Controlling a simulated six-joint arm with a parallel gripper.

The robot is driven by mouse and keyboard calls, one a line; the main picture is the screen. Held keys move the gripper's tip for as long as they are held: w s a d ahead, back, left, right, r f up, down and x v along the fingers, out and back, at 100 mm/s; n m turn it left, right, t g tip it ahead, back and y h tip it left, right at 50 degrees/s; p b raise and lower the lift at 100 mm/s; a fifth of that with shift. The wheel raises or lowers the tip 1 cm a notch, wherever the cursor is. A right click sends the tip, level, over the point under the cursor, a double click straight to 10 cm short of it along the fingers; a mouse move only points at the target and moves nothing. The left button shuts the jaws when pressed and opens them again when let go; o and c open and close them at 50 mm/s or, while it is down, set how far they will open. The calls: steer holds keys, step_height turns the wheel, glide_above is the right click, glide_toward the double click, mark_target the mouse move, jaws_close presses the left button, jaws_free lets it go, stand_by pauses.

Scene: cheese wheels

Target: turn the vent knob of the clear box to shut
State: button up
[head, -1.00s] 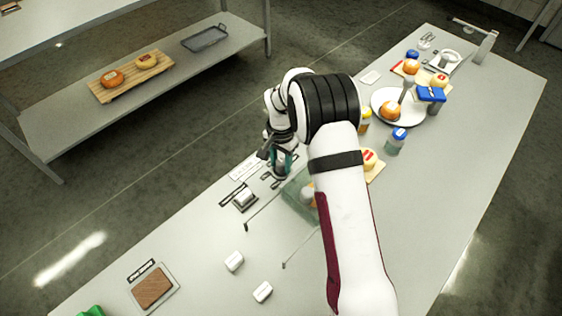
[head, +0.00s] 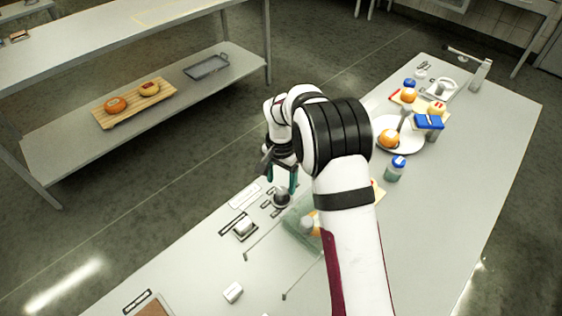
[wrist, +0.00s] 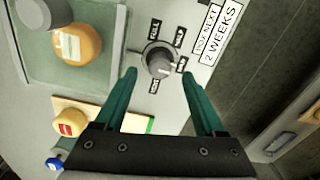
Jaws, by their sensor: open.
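The vent knob (wrist: 158,60) is a round grey dial on the counter beside the clear box (wrist: 105,72). Printed labels surround it, among them FULL, HALF and SHUT; I cannot tell surely which one its pointer faces. My gripper (wrist: 160,73) is open and empty, its two green fingers apart on either side of the knob's line. In the head view my gripper (head: 282,182) hangs just above the knob (head: 282,198), apart from it. The clear box (head: 296,236) is partly hidden by my arm; an orange cheese wheel (wrist: 78,44) shows inside it.
A second knob (head: 243,227) and a white block (head: 233,292) are to the left along the counter. A plate (head: 408,136), a blue-capped jar (head: 395,169) and cheeses are to the right. A label card (wrist: 215,38) lies near the knob by the counter edge.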

mark_target(281, 191)
step_height(281, 191, up, 11)
steer(key=shift+f, duration=0.1)
stand_by(0.3)
steer(key=s+d+r, duration=0.4)
steer(key=s+r, duration=0.3)
steer(key=s, duration=0.6)
steer(key=s+d+f+y, duration=0.1)
steer(key=s, duration=0.9)
steer(key=s+d+f+n, duration=0.1)
steer(key=s, duration=0.9)
steer(key=shift+s+d+f+y, duration=0.15)
steer(key=shift+f+y, duration=0.1)
steer(key=shift+y, duration=0.15)
steer(key=shift+n, duration=0.3)
steer(key=shift+c, duration=0.3)
